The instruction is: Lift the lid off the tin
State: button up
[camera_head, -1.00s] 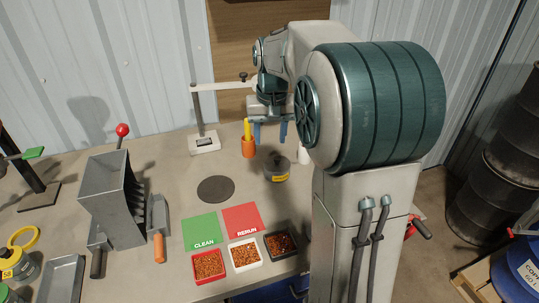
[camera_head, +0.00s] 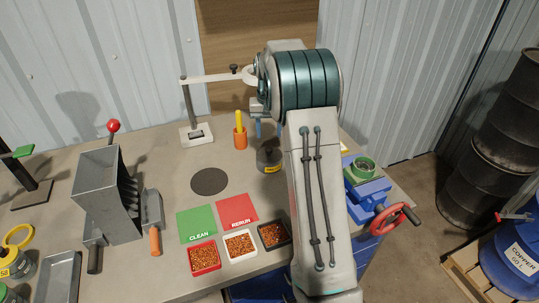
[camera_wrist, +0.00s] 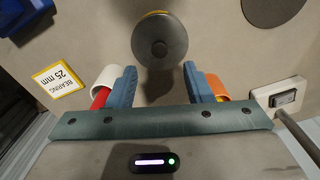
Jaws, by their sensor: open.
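The tin (camera_head: 268,160) is a squat dark grey can with a yellow label, standing on the bench. In the head view my arm hides most of the gripper; a blue finger shows just above the tin. Contact between finger and lid cannot be told.
An orange cup (camera_head: 240,139) with a yellow item stands left of the tin. A white cup (camera_wrist: 105,76) with something red is beside the left finger in the wrist view. A white-based stand (camera_head: 197,134) and a blue vise (camera_head: 370,198) flank the area. A dark disc (camera_head: 209,181) lies nearby.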

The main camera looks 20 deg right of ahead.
aim_at(269, 149)
jog(key=shift+f+p, duration=0.7)
jog(key=shift+f, duration=2.8)
grip_shut()
